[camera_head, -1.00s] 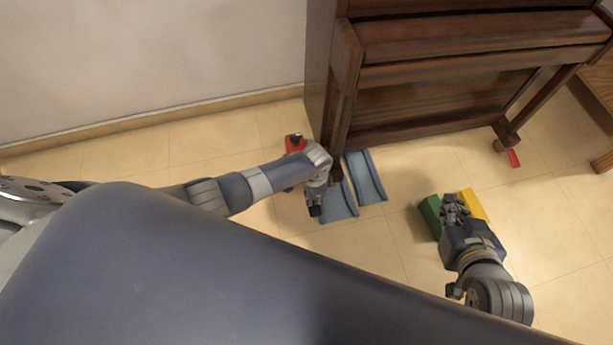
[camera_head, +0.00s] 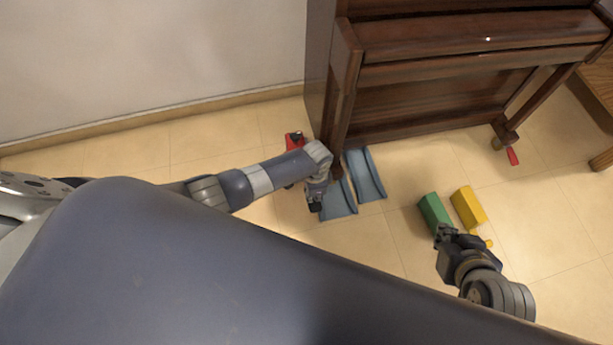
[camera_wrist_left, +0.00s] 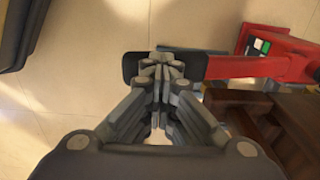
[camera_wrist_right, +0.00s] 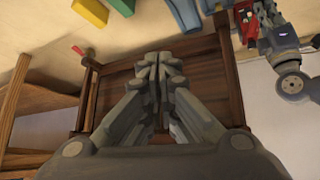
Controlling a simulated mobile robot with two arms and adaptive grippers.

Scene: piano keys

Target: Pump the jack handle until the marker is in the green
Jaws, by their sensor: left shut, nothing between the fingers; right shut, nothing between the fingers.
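The red jack (camera_head: 294,141) stands on the floor by the piano's left front leg. In the left wrist view its red handle (camera_wrist_left: 240,67) runs left to a dark end pad (camera_wrist_left: 133,67). A small panel (camera_wrist_left: 260,46) on the jack shows white and green patches; the marker's place is too small to tell. My left gripper (camera_head: 314,206) is shut and empty; in the left wrist view its fingertips (camera_wrist_left: 164,64) overlap the dark pad, contact unclear. My right gripper (camera_head: 442,232) is shut and empty, close to the green block (camera_head: 433,212).
The brown piano (camera_head: 440,100) fills the back. Two blue ramps (camera_head: 366,176) lie beside its left leg. A yellow block (camera_head: 468,207) lies beside the green one. A small red object (camera_head: 512,156) is near the piano's right leg. Floor between ramps and blocks is clear.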

